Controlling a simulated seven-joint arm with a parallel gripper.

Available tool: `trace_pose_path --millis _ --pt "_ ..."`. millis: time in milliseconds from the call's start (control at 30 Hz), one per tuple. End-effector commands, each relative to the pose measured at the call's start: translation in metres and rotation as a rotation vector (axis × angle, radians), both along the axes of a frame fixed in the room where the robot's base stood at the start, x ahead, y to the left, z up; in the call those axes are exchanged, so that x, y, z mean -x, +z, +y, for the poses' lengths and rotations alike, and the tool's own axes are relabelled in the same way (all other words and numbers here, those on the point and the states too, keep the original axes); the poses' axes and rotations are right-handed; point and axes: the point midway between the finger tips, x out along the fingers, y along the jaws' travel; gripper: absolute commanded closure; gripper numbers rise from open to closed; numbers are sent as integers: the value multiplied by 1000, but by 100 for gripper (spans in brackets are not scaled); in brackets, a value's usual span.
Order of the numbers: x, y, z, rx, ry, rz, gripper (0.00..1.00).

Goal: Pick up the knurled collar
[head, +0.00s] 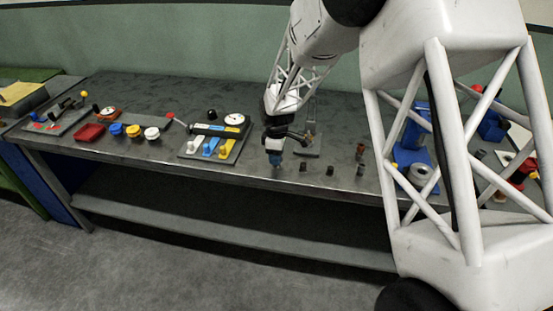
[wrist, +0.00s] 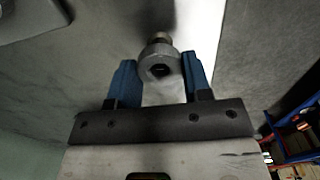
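In the wrist view, a grey round collar (wrist: 159,65) with a dark centre hole sits between the blue fingertips of my gripper (wrist: 160,72). The fingers stand apart, one on each side of it, with little room; I cannot tell whether they touch it. Its knurling is too small to make out. A small brownish part (wrist: 162,38) shows just beyond it. In the head view, my gripper (head: 274,158) points down, low over the bench's front part, and the collar under it cannot be made out.
Several small dark cylinders (head: 330,171) stand on the bench (head: 150,88) to the right of my gripper. A panel with gauge and coloured levers (head: 225,147) lies to its left. A blue stand (head: 415,140) is further right. The bench's front edge is close.

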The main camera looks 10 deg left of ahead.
Motion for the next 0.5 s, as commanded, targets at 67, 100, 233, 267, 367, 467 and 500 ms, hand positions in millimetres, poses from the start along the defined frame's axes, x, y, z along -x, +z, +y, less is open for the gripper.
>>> trace_pose_path --millis 67,100,233,267,367,467,500 --pt "0 0 0 0 0 0 79" --pt "0 0 0 0 0 0 79" --pt "0 0 0 0 0 0 79" --pt "0 0 0 0 0 0 79" --pt "0 1 0 0 0 0 79" --pt "0 4 0 0 0 -1 79" --pt "0 6 0 0 0 -1 79"
